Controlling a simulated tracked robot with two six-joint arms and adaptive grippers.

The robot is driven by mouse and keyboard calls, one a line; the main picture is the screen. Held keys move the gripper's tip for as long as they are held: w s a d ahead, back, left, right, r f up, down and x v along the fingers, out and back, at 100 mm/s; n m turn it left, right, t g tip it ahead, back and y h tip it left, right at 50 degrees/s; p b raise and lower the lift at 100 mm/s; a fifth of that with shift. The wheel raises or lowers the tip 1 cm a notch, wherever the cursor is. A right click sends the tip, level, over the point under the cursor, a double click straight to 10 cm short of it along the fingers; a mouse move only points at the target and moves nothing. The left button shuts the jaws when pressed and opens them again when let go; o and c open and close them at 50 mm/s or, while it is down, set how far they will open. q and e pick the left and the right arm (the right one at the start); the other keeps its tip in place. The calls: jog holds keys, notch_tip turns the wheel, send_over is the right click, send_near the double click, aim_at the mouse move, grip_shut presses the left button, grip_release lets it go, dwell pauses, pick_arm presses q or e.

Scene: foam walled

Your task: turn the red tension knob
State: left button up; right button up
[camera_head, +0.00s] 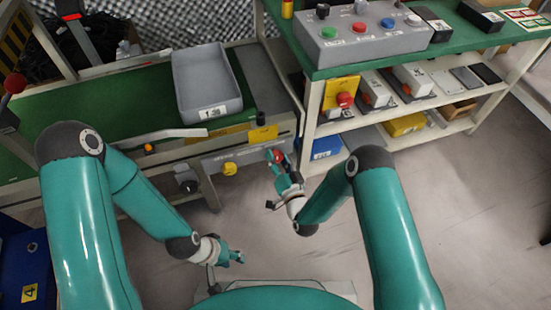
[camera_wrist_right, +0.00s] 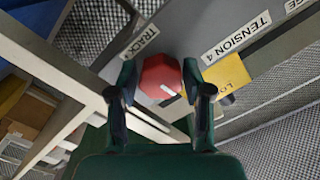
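The red tension knob (camera_wrist_right: 161,77) is faceted and has a white pointer line. It sits on a grey panel beside a "TENSION 4" label (camera_wrist_right: 237,38). In the right wrist view my right gripper (camera_wrist_right: 160,84) has one finger on each side of the knob, both meeting its edges. In the head view the knob (camera_head: 279,156) is partly hidden by my right gripper (camera_head: 279,164) at the panel below the conveyor. My left gripper (camera_head: 236,257) hangs low, away from the panel, with nothing seen in it; its finger gap is too small to judge.
A yellow knob (camera_head: 229,169) and a dark knob (camera_head: 188,186) lie left on the same front. A grey tray (camera_head: 207,84) rests on the green conveyor. A control box (camera_head: 362,34) stands on the bench, with a red emergency button (camera_head: 345,99) below. A pale frame post is close to my right gripper.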

jog(key=c, duration=0.6)
jog(key=shift+n, duration=0.3)
jog(key=o, duration=1.1)
jog(key=shift+s, duration=0.1)
jog(key=v, duration=1.1)
jog(key=shift+s+d, duration=0.15)
jog(key=shift+s, duration=0.25)
